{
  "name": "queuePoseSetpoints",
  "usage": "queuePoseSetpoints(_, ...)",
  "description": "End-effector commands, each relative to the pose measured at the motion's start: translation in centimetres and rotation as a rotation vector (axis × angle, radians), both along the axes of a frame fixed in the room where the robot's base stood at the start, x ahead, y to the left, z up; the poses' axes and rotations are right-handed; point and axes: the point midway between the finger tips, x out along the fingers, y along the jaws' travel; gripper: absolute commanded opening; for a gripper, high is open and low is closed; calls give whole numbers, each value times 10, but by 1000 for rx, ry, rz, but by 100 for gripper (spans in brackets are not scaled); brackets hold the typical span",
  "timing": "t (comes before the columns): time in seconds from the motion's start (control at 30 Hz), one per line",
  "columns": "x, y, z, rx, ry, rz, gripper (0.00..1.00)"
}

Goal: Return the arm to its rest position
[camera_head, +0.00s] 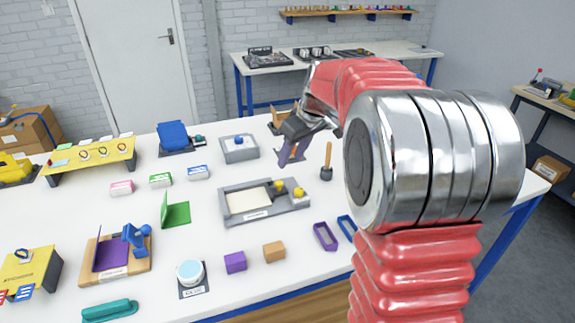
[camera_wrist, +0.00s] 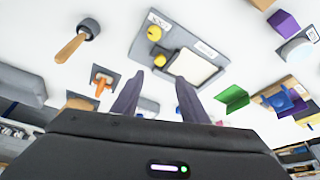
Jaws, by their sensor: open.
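My arm, with its red ribbed sleeve and silver joint, rises at the right of the head view and bends over the white table (camera_head: 85,215). My gripper (camera_head: 290,154) hangs above the back middle of the table, between the grey box with a blue knob (camera_head: 238,152) and the wooden-handled tool (camera_head: 327,162). In the wrist view my gripper (camera_wrist: 159,78) shows two dark fingers spread apart with nothing between them. The table and its items lie below, clear of the fingers.
A grey tray with yellow knobs (camera_head: 264,213) lies in front of my gripper. An orange piece on a grey plate (camera_wrist: 103,79) shows beside the fingers. Purple and orange blocks (camera_head: 235,262) stand near the front edge. A back bench (camera_head: 390,50) stands behind.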

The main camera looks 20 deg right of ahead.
Motion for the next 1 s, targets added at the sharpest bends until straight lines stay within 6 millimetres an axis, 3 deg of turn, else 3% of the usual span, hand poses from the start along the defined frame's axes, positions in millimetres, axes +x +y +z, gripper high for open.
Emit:
queuePoseSetpoints(0.23, -5, -2, 13, -1, 0, 0, 40)
queuePoseSetpoints(0.9, -4, -3, 12, 21, 6, -67, 40)
queuePoseSetpoints(1.0, -10, -3, 2, 37, 30, -125, 40)
